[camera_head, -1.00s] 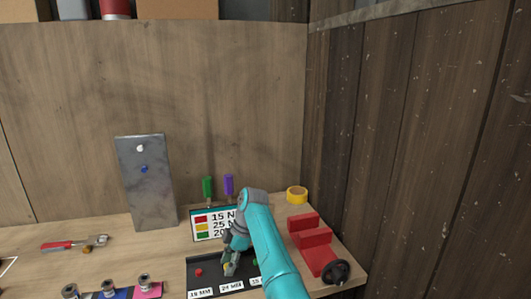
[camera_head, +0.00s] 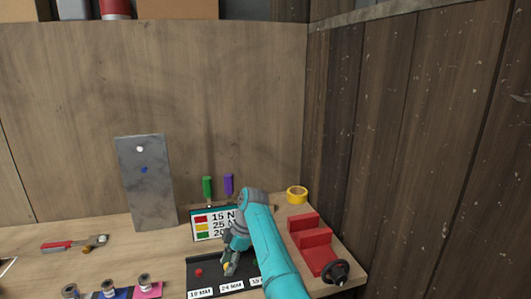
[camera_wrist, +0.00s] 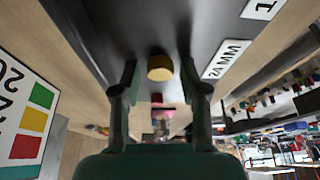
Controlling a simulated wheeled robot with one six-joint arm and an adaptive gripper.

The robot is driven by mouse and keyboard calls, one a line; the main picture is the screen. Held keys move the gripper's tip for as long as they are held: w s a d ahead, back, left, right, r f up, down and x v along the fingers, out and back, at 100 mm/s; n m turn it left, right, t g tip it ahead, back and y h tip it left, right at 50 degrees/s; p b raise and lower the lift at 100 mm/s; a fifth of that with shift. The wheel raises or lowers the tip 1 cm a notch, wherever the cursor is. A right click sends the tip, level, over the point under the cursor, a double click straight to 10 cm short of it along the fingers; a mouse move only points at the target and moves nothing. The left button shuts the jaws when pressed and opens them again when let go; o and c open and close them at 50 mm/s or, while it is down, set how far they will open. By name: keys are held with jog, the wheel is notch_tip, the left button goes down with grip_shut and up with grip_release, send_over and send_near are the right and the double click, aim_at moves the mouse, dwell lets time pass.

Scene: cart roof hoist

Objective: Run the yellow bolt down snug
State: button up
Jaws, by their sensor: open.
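The yellow bolt (camera_wrist: 160,68) shows in the wrist view as a round yellow head on the dark tray (camera_wrist: 120,28), beside the "24 MM" label (camera_wrist: 226,58). It sits between and beyond the fingertips of my gripper (camera_wrist: 160,82), which is open with clear gaps on both sides. In the head view a little yellow of the bolt (camera_head: 226,266) shows at my gripper (camera_head: 231,268), which is low over the tray's middle. The red bolt (camera_head: 199,272) stands on the tray to the left. How far the yellow bolt is run down cannot be told.
A torque chart (camera_head: 213,225) stands behind the tray. Several sockets (camera_head: 108,288) stand front left. A red vise (camera_head: 318,252) and yellow tape roll (camera_head: 297,194) are at right. A metal plate (camera_head: 147,190) leans at the back wall. A red-handled wrench (camera_head: 65,245) lies at left.

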jog(key=shift+r, duration=3.5)
